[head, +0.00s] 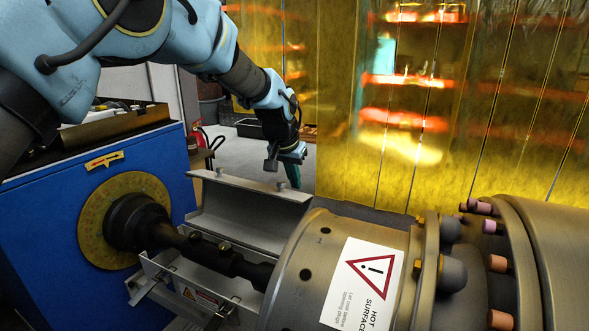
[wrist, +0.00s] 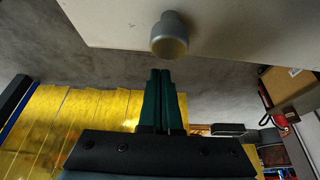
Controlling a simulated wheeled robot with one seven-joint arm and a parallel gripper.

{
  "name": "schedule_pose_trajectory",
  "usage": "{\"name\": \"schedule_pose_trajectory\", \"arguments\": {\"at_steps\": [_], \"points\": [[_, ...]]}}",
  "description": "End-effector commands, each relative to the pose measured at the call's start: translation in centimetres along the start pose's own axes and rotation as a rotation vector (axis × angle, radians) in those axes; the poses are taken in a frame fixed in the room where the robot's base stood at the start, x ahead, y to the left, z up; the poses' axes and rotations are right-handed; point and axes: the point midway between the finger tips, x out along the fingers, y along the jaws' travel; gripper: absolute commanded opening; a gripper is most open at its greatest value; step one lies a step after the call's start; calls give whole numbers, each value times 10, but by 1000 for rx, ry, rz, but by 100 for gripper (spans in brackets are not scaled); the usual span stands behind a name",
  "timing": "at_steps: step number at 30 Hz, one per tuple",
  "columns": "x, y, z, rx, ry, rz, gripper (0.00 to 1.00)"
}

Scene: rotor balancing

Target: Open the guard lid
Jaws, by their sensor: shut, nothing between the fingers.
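The guard lid (head: 246,216) is a grey metal trough-shaped cover. In the head view it stands raised behind the dark shaft, its hollow inner face showing, above the lower guard box (head: 205,291). In the wrist view a pale panel (wrist: 240,30), which looks like the lid, fills the top, with a round grey knob (wrist: 170,36) on it. My gripper (head: 294,172) is beyond the lid's right end in the head view, pointing down. Its green fingers (wrist: 164,73) are together and empty, a little below the knob in the wrist picture. I see no contact.
The dark shaft (head: 205,250) runs from the blue drive cabinet (head: 95,225) to the large metal rotor housing (head: 320,260) with a hot-surface label. Yellow strip curtains (head: 400,150) hang behind. A red extinguisher (head: 197,138) stands at back left.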

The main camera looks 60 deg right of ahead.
Motion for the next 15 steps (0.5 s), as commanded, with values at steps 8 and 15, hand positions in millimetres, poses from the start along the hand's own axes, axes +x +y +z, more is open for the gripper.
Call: {"name": "schedule_pose_trajectory", "arguments": {"at_steps": [8,15], "points": [[-18,0,19,-1,2,0,0],[-20,0,23,-1,2,0,0]]}}
